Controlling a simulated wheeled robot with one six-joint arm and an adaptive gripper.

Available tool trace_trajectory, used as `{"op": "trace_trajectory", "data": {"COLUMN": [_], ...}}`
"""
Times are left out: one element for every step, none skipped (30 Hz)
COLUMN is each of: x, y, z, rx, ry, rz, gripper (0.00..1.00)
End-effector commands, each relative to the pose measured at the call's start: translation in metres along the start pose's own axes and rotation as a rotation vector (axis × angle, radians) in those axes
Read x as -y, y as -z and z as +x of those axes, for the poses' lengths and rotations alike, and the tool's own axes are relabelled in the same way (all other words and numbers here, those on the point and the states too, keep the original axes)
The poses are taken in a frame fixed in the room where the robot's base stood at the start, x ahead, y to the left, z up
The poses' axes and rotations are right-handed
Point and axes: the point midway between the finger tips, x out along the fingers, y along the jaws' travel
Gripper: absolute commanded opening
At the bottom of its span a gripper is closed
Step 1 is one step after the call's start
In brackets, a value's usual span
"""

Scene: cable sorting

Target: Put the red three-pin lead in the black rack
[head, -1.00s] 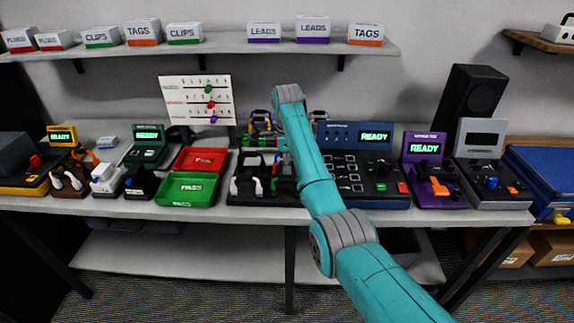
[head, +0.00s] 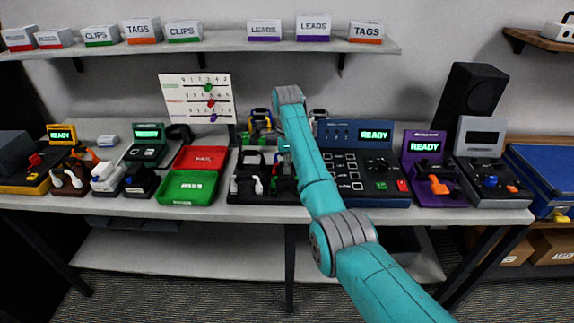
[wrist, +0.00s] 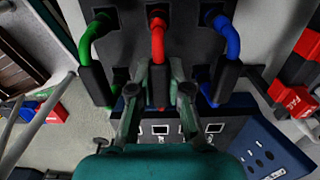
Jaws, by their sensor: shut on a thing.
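The red lead (wrist: 158,42) shows in the middle of the wrist view. It arcs out of a dark panel (wrist: 128,45) and runs down to a black plug between my fingers. My gripper (wrist: 160,74) is shut on this lead, with one finger on each side of the plug. A green lead (wrist: 88,38) and a blue lead (wrist: 230,40) stand on either side, apart from the fingers. In the head view, the black rack (head: 262,199) sits on the bench, partly hidden by my arm. My gripper is hidden there. I cannot tell whether the plug touches anything below.
A green tray (head: 187,199) and a red tray (head: 201,150) lie left of the rack. A blue console (head: 340,133) with a lit screen stands close on its right. A purple device (head: 424,147) is farther right. A pegboard chart (head: 180,95) stands behind.

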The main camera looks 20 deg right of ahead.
Motion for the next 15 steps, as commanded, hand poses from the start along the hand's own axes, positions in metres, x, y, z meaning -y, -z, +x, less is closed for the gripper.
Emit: {"op": "trace_trajectory", "data": {"x": [0.0001, 0.0001, 0.0001, 0.0001, 0.0001, 0.0001, 0.0001, 0.0001, 0.0001, 0.0001, 0.0001, 0.0001, 0.0, 0.0, 0.0], "y": [0.0, 0.0, 0.0, 0.0, 0.0, 0.0, 0.0, 0.0, 0.0, 0.0, 0.0, 0.0, 0.0, 0.0, 0.0], "z": [-0.0002, -0.0002, -0.0002, -0.0002, -0.0002, -0.0003, -0.0003, -0.0003, -0.0003, -0.0003, -0.0003, -0.0003, -0.0002, -0.0002, -0.0002], "rx": [0.0, 0.0, 0.0, 0.0, 0.0, 0.0, 0.0, 0.0, 0.0, 0.0, 0.0, 0.0, 0.0, 0.0, 0.0], "ry": [0.0, 0.0, 0.0, 0.0, 0.0, 0.0, 0.0, 0.0, 0.0, 0.0, 0.0, 0.0, 0.0, 0.0, 0.0], "rz": [0.0, 0.0, 0.0, 0.0, 0.0, 0.0, 0.0, 0.0, 0.0, 0.0, 0.0, 0.0, 0.0, 0.0, 0.0], "gripper": [0.0, 0.0, 0.0, 0.0, 0.0, 0.0, 0.0, 0.22, 0.32, 0.39, 0.46, 0.46, 0.46, 0.46, 0.46]}}
